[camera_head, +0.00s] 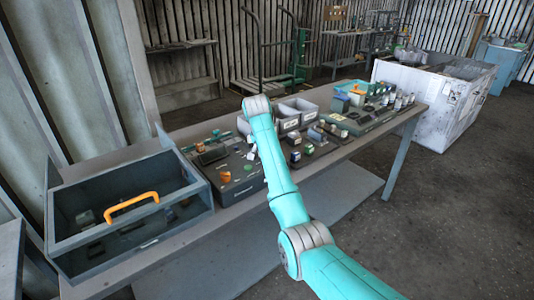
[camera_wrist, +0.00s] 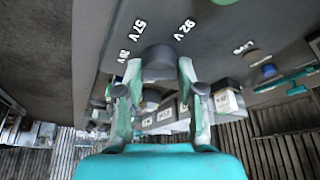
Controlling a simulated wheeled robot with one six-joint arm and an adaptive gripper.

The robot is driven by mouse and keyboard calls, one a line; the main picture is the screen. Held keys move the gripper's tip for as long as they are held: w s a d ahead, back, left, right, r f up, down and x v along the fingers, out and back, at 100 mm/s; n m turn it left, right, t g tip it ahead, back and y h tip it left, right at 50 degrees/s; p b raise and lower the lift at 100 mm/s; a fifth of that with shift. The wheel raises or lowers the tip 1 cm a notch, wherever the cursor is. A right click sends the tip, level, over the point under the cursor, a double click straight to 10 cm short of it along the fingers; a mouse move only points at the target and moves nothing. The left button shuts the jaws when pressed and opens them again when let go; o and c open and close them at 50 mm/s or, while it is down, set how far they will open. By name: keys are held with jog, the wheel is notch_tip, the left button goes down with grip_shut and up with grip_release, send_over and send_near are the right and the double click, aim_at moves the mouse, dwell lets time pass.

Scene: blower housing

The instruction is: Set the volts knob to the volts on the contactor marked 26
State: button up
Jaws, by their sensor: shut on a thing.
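A dark round knob (camera_wrist: 158,54) stands on a grey panel (camera_wrist: 210,20) in the wrist view. White voltage markings are printed around it; "57 V" and "92 V" are readable, and another is partly hidden. My gripper (camera_wrist: 160,70) has a finger on each side of the knob and is shut on it. Which marking the knob points to cannot be told. In the head view my arm hides the gripper and the knob. Small labelled blocks (camera_head: 295,157) stand on the bench, but their marks are too small to read, so the contactor marked 26 cannot be picked out.
A grey open-topped box with an orange handle (camera_head: 132,206) stands at the bench's left end. Grey bins (camera_head: 288,123) and several small bottles stand farther right. A green button (camera_wrist: 224,1) and a blue knob (camera_wrist: 269,70) are near my gripper.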

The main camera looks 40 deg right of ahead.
dwell(0.4)
jog(key=o, duration=1.1)
jog(key=shift+o, duration=0.2)
jog(key=v, duration=0.7)
jog(key=shift+r, duration=0.25)
jog(key=shift+a+f, duration=0.1)
